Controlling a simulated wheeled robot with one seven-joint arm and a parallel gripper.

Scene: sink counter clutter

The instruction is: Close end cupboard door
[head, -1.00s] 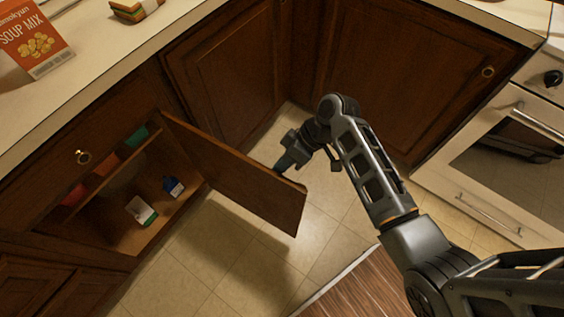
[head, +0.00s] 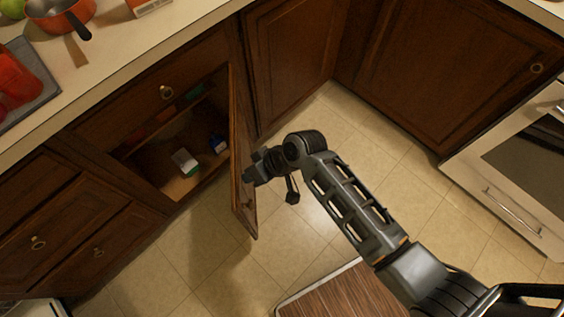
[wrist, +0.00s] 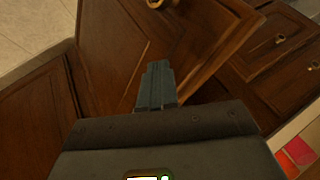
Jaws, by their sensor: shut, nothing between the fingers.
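The end cupboard door (head: 241,150) is brown wood, hinged on its right side, and stands well open, sticking out from the cabinet front. The cupboard inside (head: 170,150) is exposed. My gripper (head: 249,173) is at the door's right, outer face, near its free half. In the wrist view my shut fingers (wrist: 157,80) point at the door panel (wrist: 118,50), with a ring knob (wrist: 158,3) at the top edge. Nothing is held. Whether the fingertips touch the panel I cannot tell.
Small boxes (head: 185,161) lie inside the cupboard. A drawer (head: 150,98) sits above it and more drawers (head: 60,225) to the left. Closed cabinets (head: 430,75) and an oven (head: 520,165) stand at right.

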